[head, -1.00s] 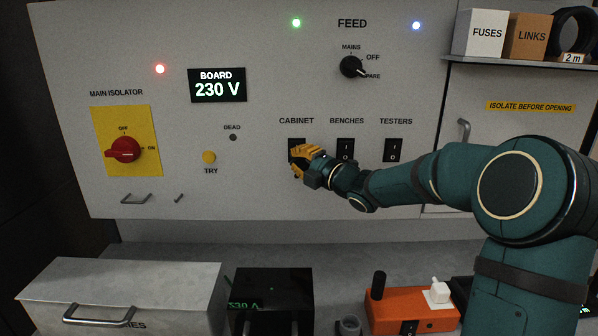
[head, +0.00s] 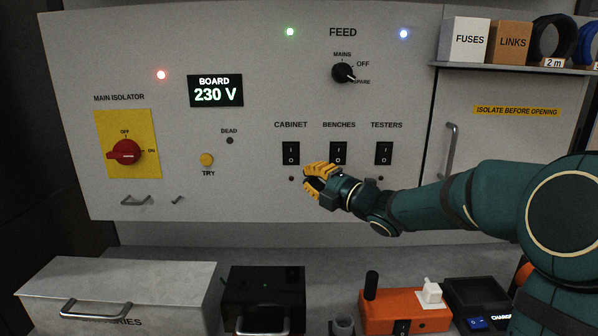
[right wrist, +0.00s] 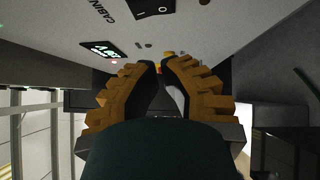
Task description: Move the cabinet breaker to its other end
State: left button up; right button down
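The cabinet breaker (head: 291,153) is a black rocker marked I above O, under the CABINET label on the grey panel. It shows uncovered in the head view; the right wrist view shows a rocker (right wrist: 152,8) at its top edge, beside the partly cut CABINET label. My right gripper (head: 306,179), with yellow fingers, is just below and right of the breaker, apart from it. In the right wrist view its fingertips (right wrist: 160,64) come nearly together with nothing held between them. Which end of the rocker is pressed in is too small to tell. My left gripper is out of view.
The BENCHES breaker (head: 338,153) and TESTERS breaker (head: 384,153) sit to the right. The red main isolator (head: 124,152) is at the left, and the FEED knob (head: 343,73) above. The display (head: 215,91) reads 230 V. An orange box (head: 385,312) stands on the bench below.

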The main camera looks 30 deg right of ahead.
jog(key=v, duration=0.4)
jog(key=shift+a+r, duration=0.1)
dwell(0.4)
